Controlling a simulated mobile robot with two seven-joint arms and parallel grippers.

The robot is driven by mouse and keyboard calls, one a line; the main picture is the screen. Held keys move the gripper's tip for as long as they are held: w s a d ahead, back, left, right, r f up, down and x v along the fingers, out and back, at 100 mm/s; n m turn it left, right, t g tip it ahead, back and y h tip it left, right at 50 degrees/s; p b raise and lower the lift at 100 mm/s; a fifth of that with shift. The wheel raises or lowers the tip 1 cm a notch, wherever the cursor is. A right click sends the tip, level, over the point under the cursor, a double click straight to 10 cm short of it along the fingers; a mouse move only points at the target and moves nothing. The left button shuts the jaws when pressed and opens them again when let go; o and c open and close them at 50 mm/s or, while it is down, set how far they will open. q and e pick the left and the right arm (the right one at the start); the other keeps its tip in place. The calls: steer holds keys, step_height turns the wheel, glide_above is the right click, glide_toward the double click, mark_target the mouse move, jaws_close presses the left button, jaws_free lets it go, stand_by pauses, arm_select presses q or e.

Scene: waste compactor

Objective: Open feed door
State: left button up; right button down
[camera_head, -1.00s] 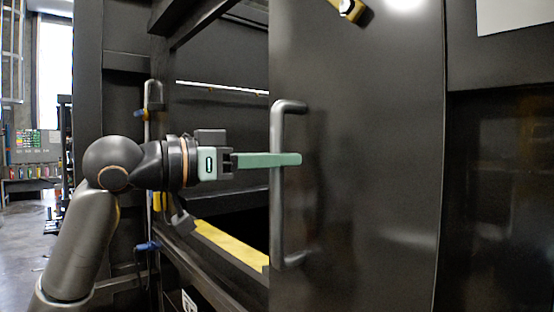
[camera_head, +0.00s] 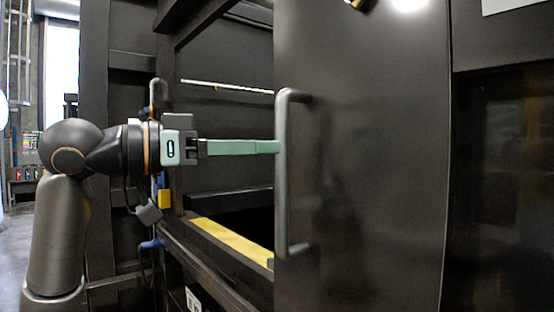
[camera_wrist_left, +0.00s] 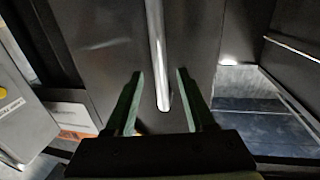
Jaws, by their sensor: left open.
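The feed door (camera_head: 375,170) is a large dark panel in the head view, with a dark opening beside its left edge. Its vertical bar handle (camera_head: 283,190) stands near that edge. My left gripper (camera_head: 277,147) points right with its green fingers, the tips at the handle's left side in this view. In the left wrist view the handle (camera_wrist_left: 157,50) runs down between the two spread fingers of my left gripper (camera_wrist_left: 155,75). The fingers are open, with a gap on each side of the bar. My right gripper is not in view.
The opening left of the door has a yellow strip (camera_head: 232,240) along its lower edge and a pale rod (camera_head: 225,86) across it. A dark frame post (camera_head: 95,150) stands behind my left arm. Floor shows at the far left.

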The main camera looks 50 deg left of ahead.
arm_select(q)
steer(key=b+v, duration=0.1)
steer(key=v, duration=0.6)
steer(key=shift+s+b, duration=0.35)
steer(key=shift+a, duration=0.15)
steer(key=shift+s, duration=0.1)
